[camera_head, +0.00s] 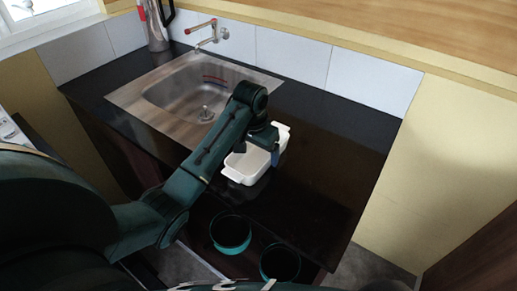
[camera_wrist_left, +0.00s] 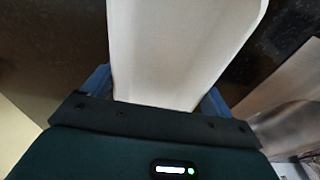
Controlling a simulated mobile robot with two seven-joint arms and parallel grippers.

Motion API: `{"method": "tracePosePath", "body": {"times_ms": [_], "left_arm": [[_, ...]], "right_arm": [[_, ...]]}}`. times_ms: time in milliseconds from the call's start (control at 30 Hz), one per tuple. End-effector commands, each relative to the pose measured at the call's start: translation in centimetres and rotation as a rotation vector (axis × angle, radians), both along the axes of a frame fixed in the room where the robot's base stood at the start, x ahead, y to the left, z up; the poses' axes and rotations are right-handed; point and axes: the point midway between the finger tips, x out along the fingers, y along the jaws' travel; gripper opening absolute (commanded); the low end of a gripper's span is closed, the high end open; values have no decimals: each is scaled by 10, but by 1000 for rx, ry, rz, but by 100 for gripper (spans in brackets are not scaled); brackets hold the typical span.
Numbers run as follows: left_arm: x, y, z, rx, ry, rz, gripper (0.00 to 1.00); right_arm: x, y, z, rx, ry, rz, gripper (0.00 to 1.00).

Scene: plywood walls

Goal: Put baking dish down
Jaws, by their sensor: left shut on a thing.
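The white baking dish (camera_head: 247,166) is at the black countertop right of the sink in the head view. It looks upright, with a handle at each end; I cannot tell whether it touches the counter. My left gripper (camera_head: 274,150) is shut on the dish at its right side. The left wrist view shows the white dish (camera_wrist_left: 180,50) filling the space between the blue fingers of the gripper (camera_wrist_left: 155,95). The gripper and forearm hide part of the dish in the head view. My right gripper is not in view.
A steel sink (camera_head: 125,98) with a tap (camera_head: 207,32) lies left of the dish. The black countertop (camera_head: 335,150) is clear to the right, up to the tiled wall (camera_head: 370,80).

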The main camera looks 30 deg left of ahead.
Motion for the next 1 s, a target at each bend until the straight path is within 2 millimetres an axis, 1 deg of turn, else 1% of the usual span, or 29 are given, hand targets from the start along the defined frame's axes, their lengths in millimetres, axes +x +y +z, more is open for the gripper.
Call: {"method": "tracePosePath", "body": {"times_ms": [200,300,333,467,500,767,867,967,1000], "left_arm": [[1,0,1,0,-4,-1,48],[1,0,-1,0,-3,0,48],[0,0,-2,0,0,0,88],[0,0,-2,0,0,0,99],[0,0,-2,0,0,0,100],[0,0,1,0,-1,0,100],[0,0,10,-1,-4,0,100],[-3,1,28,1,-5,-1,100],[-4,1,37,0,-6,-1,100]], "right_arm": [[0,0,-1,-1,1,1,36],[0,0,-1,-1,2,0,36],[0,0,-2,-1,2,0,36],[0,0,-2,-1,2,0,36],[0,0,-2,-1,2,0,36],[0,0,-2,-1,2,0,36],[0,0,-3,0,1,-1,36],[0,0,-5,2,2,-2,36],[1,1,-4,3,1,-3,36]]}}
